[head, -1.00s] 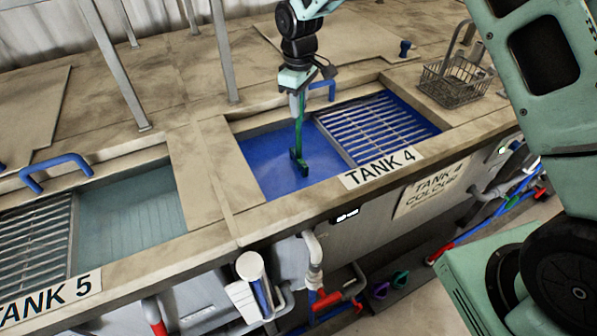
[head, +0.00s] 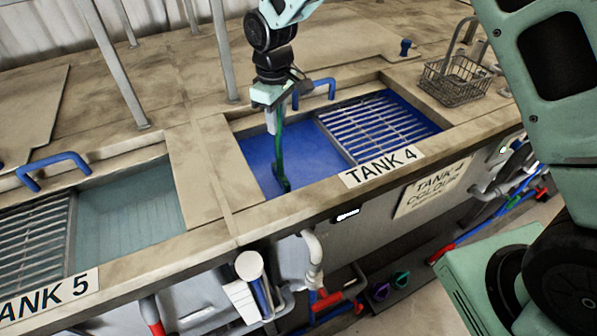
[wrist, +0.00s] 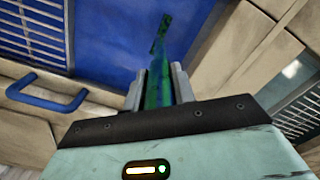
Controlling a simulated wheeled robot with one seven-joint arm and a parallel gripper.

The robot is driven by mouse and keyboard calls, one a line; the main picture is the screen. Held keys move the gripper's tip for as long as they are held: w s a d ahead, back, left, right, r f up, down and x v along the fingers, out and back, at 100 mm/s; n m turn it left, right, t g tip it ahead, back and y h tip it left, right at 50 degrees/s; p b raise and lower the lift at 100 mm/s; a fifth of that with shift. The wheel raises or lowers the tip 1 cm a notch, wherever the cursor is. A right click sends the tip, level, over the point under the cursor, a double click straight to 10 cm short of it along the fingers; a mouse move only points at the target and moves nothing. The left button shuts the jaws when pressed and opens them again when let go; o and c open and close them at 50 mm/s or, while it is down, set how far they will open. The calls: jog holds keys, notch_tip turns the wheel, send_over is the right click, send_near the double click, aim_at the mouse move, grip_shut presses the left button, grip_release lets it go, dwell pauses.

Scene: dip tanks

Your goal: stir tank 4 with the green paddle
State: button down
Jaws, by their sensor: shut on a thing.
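Tank 4 (head: 258,150) is filled with blue liquid on its left side, with a metal grating (head: 385,122) over its right side. My gripper (head: 273,118) is above the left part of the tank and shut on the green paddle (head: 279,155). The paddle hangs down, slightly tilted, with its lower end at the blue liquid; how deep it reaches is hard to tell. In the wrist view the green paddle (wrist: 158,75) runs out between the two grey fingers (wrist: 157,92) over the blue.
Tank 5 (head: 125,212), with pale greenish liquid and a grating, lies to the left. A blue handle (head: 317,83) stands at tank 4's back edge, close to my gripper. A wire basket (head: 455,82) sits on the deck at right. Grey posts (head: 222,50) rise behind.

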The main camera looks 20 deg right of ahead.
jog(key=s, duration=0.5)
jog(key=w+d, duration=0.5)
jog(key=d, duration=0.1)
jog(key=shift+w+d+p, duration=0.25)
jog(key=shift+d+p, duration=0.05)
jog(key=shift+p, duration=0.1)
